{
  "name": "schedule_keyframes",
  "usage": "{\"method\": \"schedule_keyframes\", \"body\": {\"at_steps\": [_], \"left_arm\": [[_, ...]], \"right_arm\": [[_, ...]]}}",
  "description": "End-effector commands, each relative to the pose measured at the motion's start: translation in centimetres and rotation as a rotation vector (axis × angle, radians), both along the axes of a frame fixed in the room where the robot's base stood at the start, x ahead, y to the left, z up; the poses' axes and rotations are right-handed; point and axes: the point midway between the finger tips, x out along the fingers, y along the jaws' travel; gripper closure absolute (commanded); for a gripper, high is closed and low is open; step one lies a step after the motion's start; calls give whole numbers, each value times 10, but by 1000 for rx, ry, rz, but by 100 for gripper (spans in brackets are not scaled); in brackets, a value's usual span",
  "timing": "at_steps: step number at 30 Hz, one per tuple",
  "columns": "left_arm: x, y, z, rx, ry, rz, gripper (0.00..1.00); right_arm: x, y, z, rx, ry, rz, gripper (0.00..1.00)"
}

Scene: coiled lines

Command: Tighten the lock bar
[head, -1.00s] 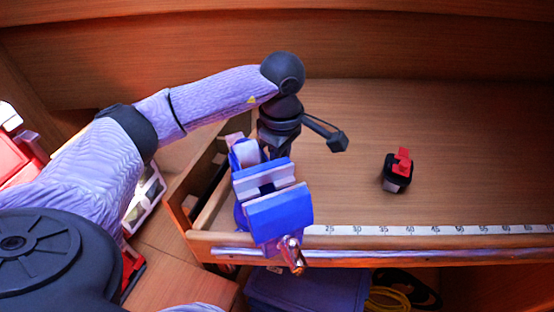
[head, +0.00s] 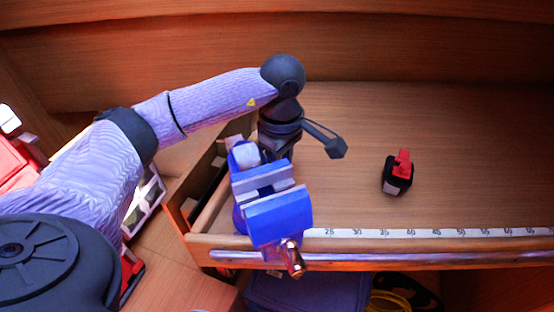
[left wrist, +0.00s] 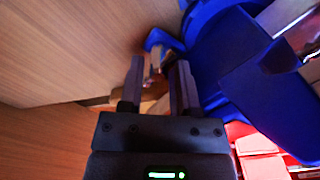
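A blue bench vise (head: 277,214) with grey jaws is mounted at the left front corner of the bench; its blue body also fills the right of the left wrist view (left wrist: 215,55). My left gripper (left wrist: 160,65) points down behind the vise, its fingertips hidden by it in the head view. In the left wrist view its two dark fingers stand apart. A short bar-like piece with a blue end (left wrist: 157,42), possibly the lock bar, shows in line with the gap between them. I cannot tell whether the fingers touch it. My right gripper is not in view.
A small black and red object (head: 398,172) stands on the bench (head: 470,150) to the right. A ruler strip (head: 430,232) runs along the front edge. The vise's screw end (head: 292,258) juts over that edge. The bench right of the vise is mostly clear.

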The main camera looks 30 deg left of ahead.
Motion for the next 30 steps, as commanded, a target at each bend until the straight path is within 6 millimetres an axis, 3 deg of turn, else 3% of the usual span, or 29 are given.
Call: {"method": "schedule_keyframes", "body": {"at_steps": [8, 11, 18, 21, 30], "left_arm": [[0, 1, 3, 3, 0, 2, 40], [1, 1, 20, 3, -3, 3, 40], [0, 0, 80, 3, -3, 1, 40], [0, -1, 95, 4, -1, 1, 40], [0, -1, 100, 2, 1, 0, 40]], "right_arm": [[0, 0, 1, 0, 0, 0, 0], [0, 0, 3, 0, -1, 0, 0], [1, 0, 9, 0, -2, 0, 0], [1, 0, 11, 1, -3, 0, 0], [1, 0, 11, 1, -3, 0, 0]]}}
